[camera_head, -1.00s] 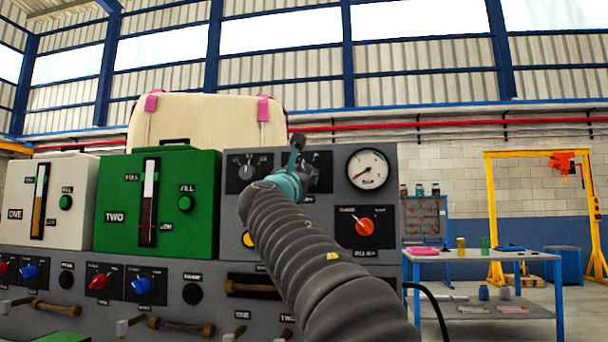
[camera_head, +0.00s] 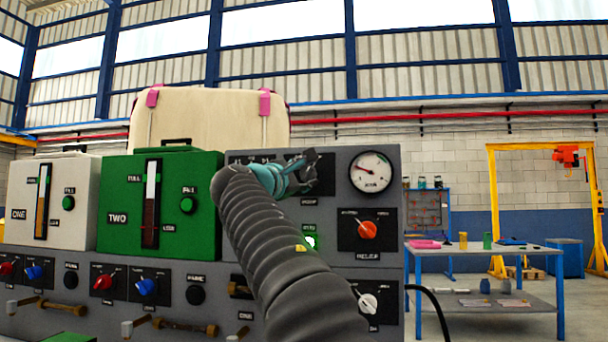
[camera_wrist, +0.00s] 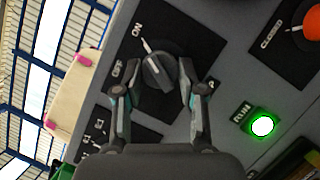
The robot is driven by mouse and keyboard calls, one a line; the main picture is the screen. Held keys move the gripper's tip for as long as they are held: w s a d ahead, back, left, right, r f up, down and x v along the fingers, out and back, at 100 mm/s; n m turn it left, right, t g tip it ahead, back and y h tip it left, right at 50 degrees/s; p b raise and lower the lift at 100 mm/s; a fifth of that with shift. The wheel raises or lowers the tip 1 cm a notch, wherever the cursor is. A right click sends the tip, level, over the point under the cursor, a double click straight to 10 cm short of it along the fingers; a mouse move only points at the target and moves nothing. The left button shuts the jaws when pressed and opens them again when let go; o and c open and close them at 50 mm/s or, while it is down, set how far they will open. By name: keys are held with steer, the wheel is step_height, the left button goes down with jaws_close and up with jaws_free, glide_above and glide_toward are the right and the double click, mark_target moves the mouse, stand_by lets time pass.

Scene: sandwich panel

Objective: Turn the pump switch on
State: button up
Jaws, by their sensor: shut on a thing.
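The pump switch (camera_wrist: 160,70) is a dark rotary knob with a white pointer line on a black plate marked OFF and ON. Its pointer is turned to the ON mark. My gripper (camera_wrist: 156,88) is shut on the knob, one finger on each side. In the head view my gripper (camera_head: 308,172) is at the upper part of the grey panel (camera_head: 333,275), left of the gauge, and it hides most of the switch. The green RUN light (camera_wrist: 262,125) is lit; it also shows in the head view (camera_head: 310,242).
A round gauge (camera_head: 371,172) and a red-orange relief knob (camera_head: 368,230) are right of my gripper. A green tank (camera_head: 190,215) and a white tank (camera_head: 80,195) stand to the left. Valve handles (camera_head: 185,327) stick out below. A work table (camera_head: 480,250) stands at right.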

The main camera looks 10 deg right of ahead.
stand_by(0.3)
steer(key=o, duration=1.1)
steer(key=shift+o, duration=0.2)
steer(key=v, duration=1.2)
